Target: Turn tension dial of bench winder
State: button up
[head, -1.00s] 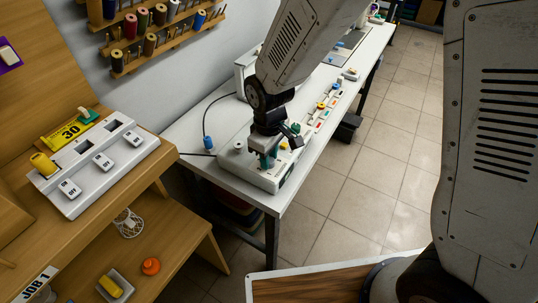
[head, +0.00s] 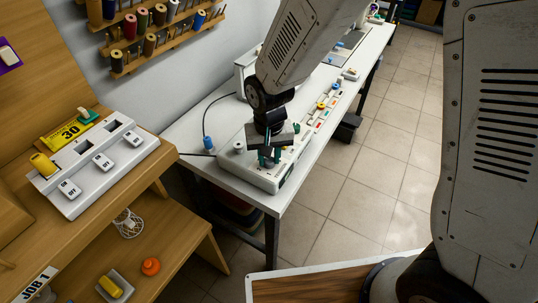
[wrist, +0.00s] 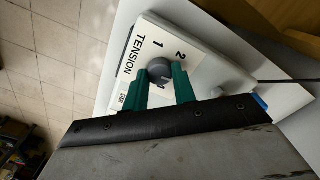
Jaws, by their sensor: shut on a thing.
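The bench winder (head: 258,172) is a white box at the near end of the white bench. In the wrist view its label (wrist: 143,58) reads TENSION, with the numbers 1 and 2 beside a round grey tension dial (wrist: 159,68). My gripper (wrist: 162,80) has green fingers, one on each side of the dial, and is shut on it. In the head view my gripper (head: 268,158) is over the near end of the winder, and the dial is hidden behind it. Part of the dial's scale is covered by the fingers in the wrist view.
A white knob (head: 239,147) stands on the winder left of my gripper. A blue plug-like piece (head: 208,143) with a cable is on the bench. A wooden desk (head: 165,160) with a white switch panel (head: 95,168) is at left. Tiled floor (head: 370,190) is clear at right.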

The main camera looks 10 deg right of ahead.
aim_at(269, 159)
jog(key=shift+m, duration=0.6)
jog(key=o, duration=1)
jog(key=shift+r, duration=0.1)
notch_tip(269, 159, up, 8)
jog(key=shift+f, duration=0.2)
jog(key=shift+n+t, duration=0.4)
jog(key=shift+t, duration=0.3)
jog(key=s+d+r, duration=0.5)
jog(key=s+d, duration=0.1)
jog(key=d, duration=0.1)
jog(key=s+d+r, duration=0.6)
jog(key=s+d, duration=0.1)
jog(key=s+d+r, duration=0.5)
jog(key=s+d, duration=0.2)
jog(key=shift+r, duration=0.2)
